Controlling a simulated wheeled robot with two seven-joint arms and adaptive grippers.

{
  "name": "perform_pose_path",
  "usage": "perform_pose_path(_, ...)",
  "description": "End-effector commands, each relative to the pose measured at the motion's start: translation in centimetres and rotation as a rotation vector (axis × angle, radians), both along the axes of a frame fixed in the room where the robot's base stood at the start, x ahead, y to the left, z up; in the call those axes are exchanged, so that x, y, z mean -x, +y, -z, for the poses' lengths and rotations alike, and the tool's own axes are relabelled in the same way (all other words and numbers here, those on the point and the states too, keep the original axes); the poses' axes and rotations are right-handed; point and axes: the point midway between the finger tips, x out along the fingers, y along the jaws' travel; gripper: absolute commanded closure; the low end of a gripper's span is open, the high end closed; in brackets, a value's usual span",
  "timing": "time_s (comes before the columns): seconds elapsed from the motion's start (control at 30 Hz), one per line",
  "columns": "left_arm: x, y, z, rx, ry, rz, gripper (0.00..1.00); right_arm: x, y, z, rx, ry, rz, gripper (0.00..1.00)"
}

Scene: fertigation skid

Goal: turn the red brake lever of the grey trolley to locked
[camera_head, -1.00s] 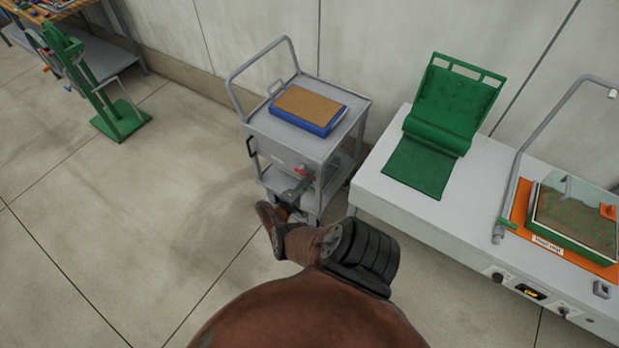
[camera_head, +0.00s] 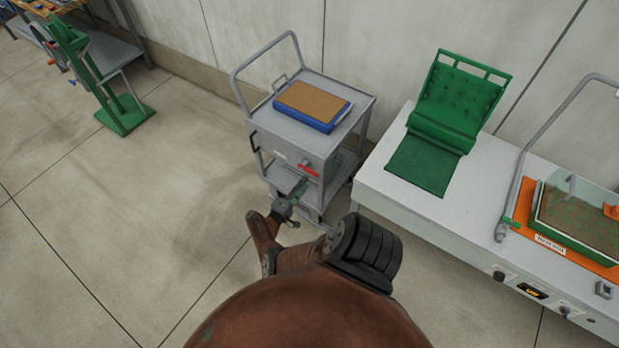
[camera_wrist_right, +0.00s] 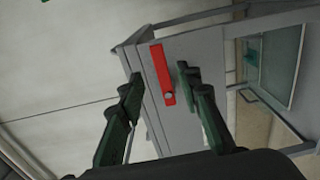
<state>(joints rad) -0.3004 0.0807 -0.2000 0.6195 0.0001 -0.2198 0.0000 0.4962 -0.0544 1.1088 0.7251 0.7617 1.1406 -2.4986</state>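The grey trolley (camera_head: 330,88) stands against the wall, with a bent tube handle. Its red brake lever (camera_head: 309,170) lies nearly level across the upper right of its front face, sloping slightly down to the right. In the right wrist view the red lever (camera_wrist_right: 161,72) appears as a long flat bar with a round grey pivot at its lower end. My right gripper (camera_head: 299,188) is just in front of and below the lever. Its fingers (camera_wrist_right: 160,76) are open and spread on either side of the lever in the picture, with nothing between them visibly gripped. My left gripper is out of view.
A blue tray with brown fill (camera_head: 312,105) sits on the trolley top. A white bench (camera_head: 455,225) with a green mat (camera_head: 430,160) stands close on the right. A green stand (camera_head: 124,115) is at the left. The floor left of the trolley is clear.

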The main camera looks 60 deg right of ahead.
Motion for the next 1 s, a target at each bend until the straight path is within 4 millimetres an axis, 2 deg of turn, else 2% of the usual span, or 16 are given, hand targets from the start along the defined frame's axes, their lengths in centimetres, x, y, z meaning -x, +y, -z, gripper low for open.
perform_pose_path(0.1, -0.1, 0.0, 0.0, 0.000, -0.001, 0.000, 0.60, -0.2, 2.1, 0.0, -0.002, -0.001, -0.001, 0.68)
perform_pose_path(0.3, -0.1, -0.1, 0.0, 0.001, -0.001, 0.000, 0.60, -0.4, 3.9, 0.0, 0.000, -0.001, 0.000, 0.68)
perform_pose_path(1.0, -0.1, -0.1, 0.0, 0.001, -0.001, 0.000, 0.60, -0.5, 4.0, 0.0, 0.002, -0.006, -0.012, 0.68)
